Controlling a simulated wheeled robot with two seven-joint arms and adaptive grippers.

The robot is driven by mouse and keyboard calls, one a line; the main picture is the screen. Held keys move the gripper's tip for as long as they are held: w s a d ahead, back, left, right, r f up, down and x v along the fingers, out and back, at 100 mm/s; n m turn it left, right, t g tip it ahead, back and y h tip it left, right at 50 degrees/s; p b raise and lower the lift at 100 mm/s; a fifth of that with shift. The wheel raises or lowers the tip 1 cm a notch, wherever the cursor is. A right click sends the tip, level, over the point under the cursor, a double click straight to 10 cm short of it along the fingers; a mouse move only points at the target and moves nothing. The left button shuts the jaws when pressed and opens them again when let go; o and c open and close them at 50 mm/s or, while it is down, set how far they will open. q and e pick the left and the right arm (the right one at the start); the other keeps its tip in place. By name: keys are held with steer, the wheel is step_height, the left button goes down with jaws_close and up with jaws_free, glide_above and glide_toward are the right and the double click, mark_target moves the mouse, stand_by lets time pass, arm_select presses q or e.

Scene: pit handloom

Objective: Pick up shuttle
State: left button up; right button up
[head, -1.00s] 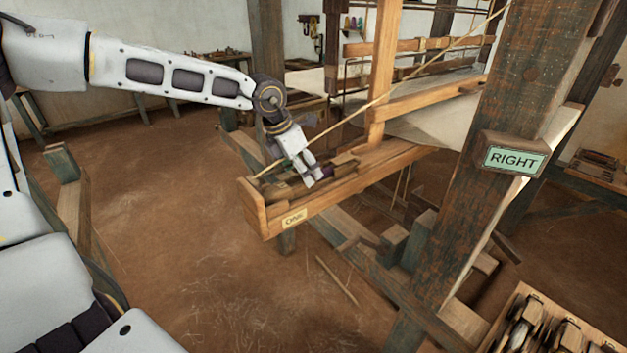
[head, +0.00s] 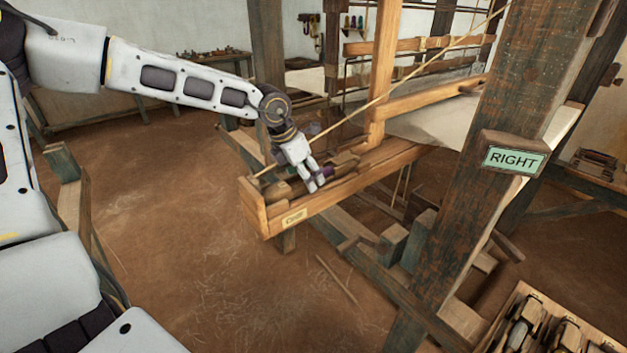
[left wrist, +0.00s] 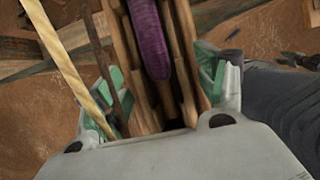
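The shuttle is a wooden boat shape with purple yarn in its middle. It lies in the open wooden box marked ONE (head: 318,209) at the near end of the loom's beam, partly hidden by my gripper in the head view. In the left wrist view the shuttle (left wrist: 186,62) runs away from the palm between my fingers. My left gripper (head: 318,184) points down over the box; its green-padded fingers (left wrist: 162,88) are spread on either side of the shuttle, with a gap on the left side. My right gripper is not in view.
A taut pale cord (head: 385,95) slants down to the box beside my left gripper. A brown block (head: 277,190) sits at the box's near end. A loom post with a RIGHT sign (head: 513,159) stands right. A tray of shuttles (head: 545,325) is at bottom right.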

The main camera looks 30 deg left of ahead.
arm_select(q)
steer(key=c, duration=1.1)
steer(key=shift+o, duration=0.2)
steer(key=shift+r, duration=0.1)
step_height(320, 180, up, 10)
stand_by(0.3)
